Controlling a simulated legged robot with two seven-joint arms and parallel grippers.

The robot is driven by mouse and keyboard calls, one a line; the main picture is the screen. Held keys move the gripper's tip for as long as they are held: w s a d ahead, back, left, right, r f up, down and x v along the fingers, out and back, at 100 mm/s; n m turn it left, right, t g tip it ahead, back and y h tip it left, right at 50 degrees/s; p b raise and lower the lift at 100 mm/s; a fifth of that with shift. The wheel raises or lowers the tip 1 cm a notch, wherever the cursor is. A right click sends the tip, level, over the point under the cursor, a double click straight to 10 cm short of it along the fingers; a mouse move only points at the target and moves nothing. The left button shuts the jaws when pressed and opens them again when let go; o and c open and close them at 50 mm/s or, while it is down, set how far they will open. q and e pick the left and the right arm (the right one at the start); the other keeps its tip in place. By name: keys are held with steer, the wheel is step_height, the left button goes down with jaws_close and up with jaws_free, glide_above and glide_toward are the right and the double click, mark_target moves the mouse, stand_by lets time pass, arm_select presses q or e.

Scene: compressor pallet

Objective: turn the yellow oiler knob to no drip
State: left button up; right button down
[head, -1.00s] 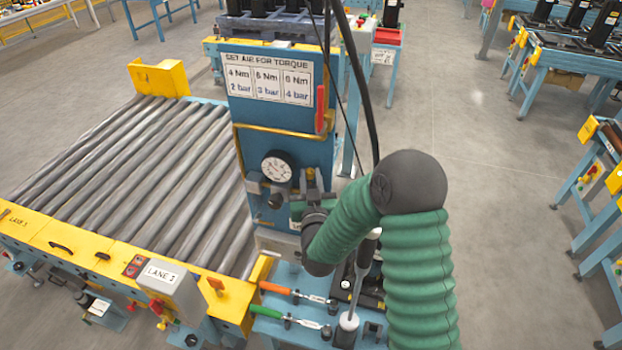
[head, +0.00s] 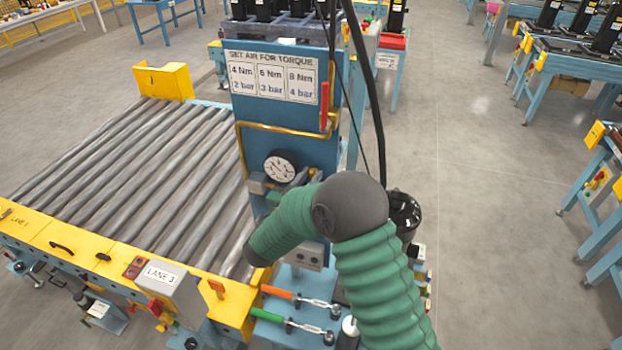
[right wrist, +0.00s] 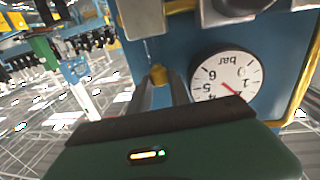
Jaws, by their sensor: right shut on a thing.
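The yellow oiler knob (right wrist: 158,75) shows in the right wrist view between the two grey fingers of my right gripper (right wrist: 162,92). The fingers are shut on it, in front of the blue panel. A round white pressure gauge (right wrist: 225,78) sits beside it and appears upside down there. In the head view the gauge (head: 280,167) is on the blue panel (head: 285,130), and my right gripper (head: 302,180) is just right of it, partly hidden by my green arm. The knob cannot be made out in the head view. My left gripper is not in view.
A torque chart (head: 272,77) is above the gauge, with a red handle (head: 324,106) at its right. A roller conveyor (head: 130,170) stands left. Orange (head: 278,292) and green (head: 267,315) handled tools lie below. A black bin (head: 405,215) stands right of the panel.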

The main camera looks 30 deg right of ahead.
steer(key=shift+a+f+m+g+h, duration=0.15)
steer(key=shift+f+m+g+h, duration=0.1)
steer(key=shift+m+g+h, duration=0.35)
stand_by(0.3)
steer(key=c, duration=1.3)
jaws_free()
steer(key=shift+w, duration=0.1)
steer(key=shift+o, duration=0.5)
steer(key=shift+r, duration=0.2)
steer(key=shift+r, duration=0.1)
